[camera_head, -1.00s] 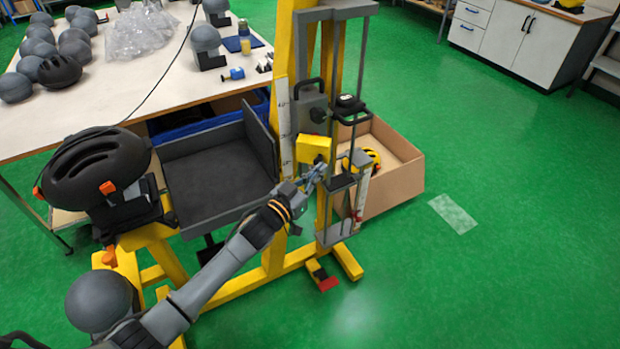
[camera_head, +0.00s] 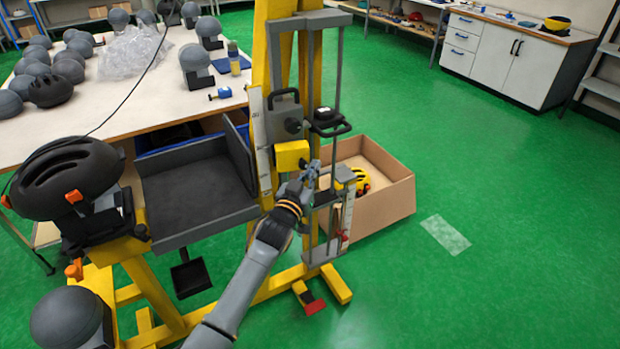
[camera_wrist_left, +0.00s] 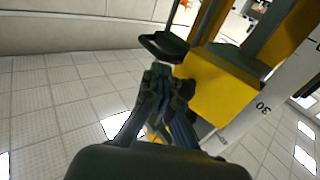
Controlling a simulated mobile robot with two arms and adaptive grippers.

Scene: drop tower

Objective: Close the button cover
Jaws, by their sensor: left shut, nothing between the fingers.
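The yellow button box (camera_head: 291,156) is fixed to the yellow drop tower (camera_head: 264,60). It shows in the left wrist view as a yellow block (camera_wrist_left: 225,88), right of my fingers. I cannot make out the button or its cover, nor tell how the cover stands. My left gripper (camera_head: 314,168) is shut and empty, just right of the box and slightly below its top in the head view. Its fingertips also show in the left wrist view (camera_wrist_left: 158,72), close to the block; I cannot tell whether they touch it. My right gripper is not in view.
A cardboard box (camera_head: 385,200) with a yellow helmet (camera_head: 361,181) stands behind the tower's right side. A black helmet (camera_head: 65,180) sits at the left.

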